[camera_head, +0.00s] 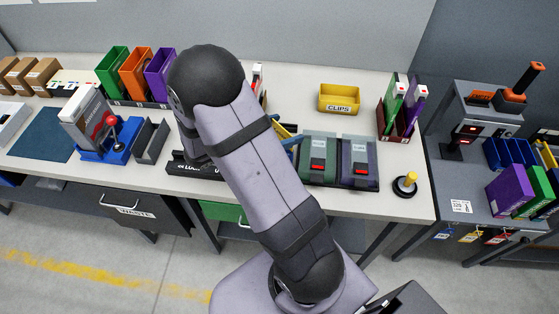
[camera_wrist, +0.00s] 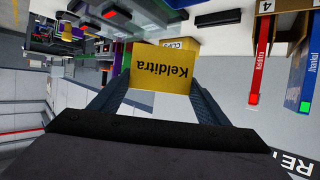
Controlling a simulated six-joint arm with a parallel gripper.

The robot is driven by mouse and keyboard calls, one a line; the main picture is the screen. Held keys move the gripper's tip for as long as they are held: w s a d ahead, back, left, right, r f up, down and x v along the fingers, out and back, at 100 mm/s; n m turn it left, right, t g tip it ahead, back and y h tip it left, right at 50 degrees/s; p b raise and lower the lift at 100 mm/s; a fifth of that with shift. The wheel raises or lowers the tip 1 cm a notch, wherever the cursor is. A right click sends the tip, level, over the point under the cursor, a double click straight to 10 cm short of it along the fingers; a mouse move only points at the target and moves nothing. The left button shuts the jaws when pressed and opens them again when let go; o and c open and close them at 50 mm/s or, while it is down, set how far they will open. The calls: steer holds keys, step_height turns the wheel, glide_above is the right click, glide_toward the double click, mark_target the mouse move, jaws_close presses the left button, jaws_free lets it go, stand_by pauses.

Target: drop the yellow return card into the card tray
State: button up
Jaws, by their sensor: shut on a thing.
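The yellow return card (camera_wrist: 160,68) is in the wrist view, with "Kelditra" printed upside down. My gripper (camera_wrist: 160,85) is shut on it, with one finger at each side. The card is held above the bench, apart from the things behind it. In the head view my arm hides most of the gripper; a small yellow piece and a blue finger show at its right side. A low black tray (camera_head: 182,168) with white lettering, partly behind my arm, may be the card tray; I cannot read its label fully.
A yellow CLIPS bin (camera_head: 339,99) stands at the back of the bench. A maroon rack (camera_head: 391,126) holds green and purple pieces. Bare bench lies around the CLIPS bin.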

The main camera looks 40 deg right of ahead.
steer(key=shift+s+d, duration=0.3)
steer(key=shift+d, duration=0.1)
step_height(320, 180, down, 6)
steer(key=b, duration=0.7)
steer(key=o, duration=1.1)
steer(key=shift+a, duration=0.1)
steer(key=b+v, duration=0.1)
steer(key=v, duration=0.6)
steer(key=shift+w+a+r, duration=0.1)
